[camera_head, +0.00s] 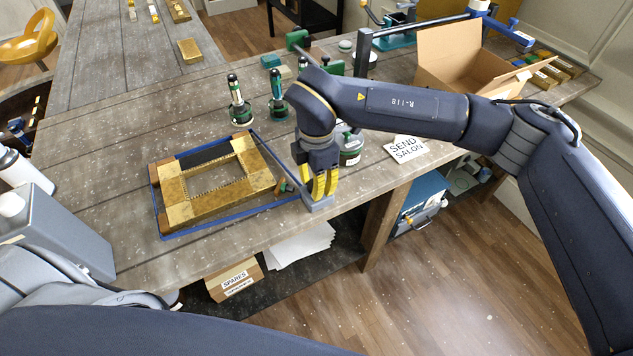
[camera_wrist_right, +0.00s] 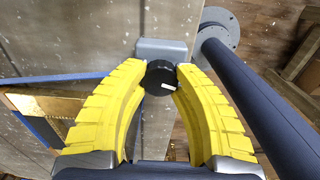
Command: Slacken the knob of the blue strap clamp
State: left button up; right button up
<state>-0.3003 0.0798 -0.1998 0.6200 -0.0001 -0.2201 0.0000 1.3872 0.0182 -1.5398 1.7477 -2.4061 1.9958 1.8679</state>
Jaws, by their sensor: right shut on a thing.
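The blue strap (camera_head: 187,232) runs around a gilt frame (camera_head: 215,201) lying on the workbench. The grey body of the clamp (camera_head: 318,205) sits at the strap's right corner by the bench's front edge; it also shows in the wrist view (camera_wrist_right: 150,46). The black knob (camera_wrist_right: 160,80) has a white mark and lies between the yellow fingertips. My right gripper (camera_wrist_right: 161,76) is shut on the knob from above; in the head view (camera_head: 325,190) its fingers hide the knob. My left gripper is not in view.
A "SEND SALON" card (camera_head: 407,149) lies right of my gripper, and an open cardboard box (camera_head: 465,65) stands farther back. A "SPARES" box (camera_head: 235,279) is on the lower shelf. The bench left of the frame is clear.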

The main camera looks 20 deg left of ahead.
grip_shut()
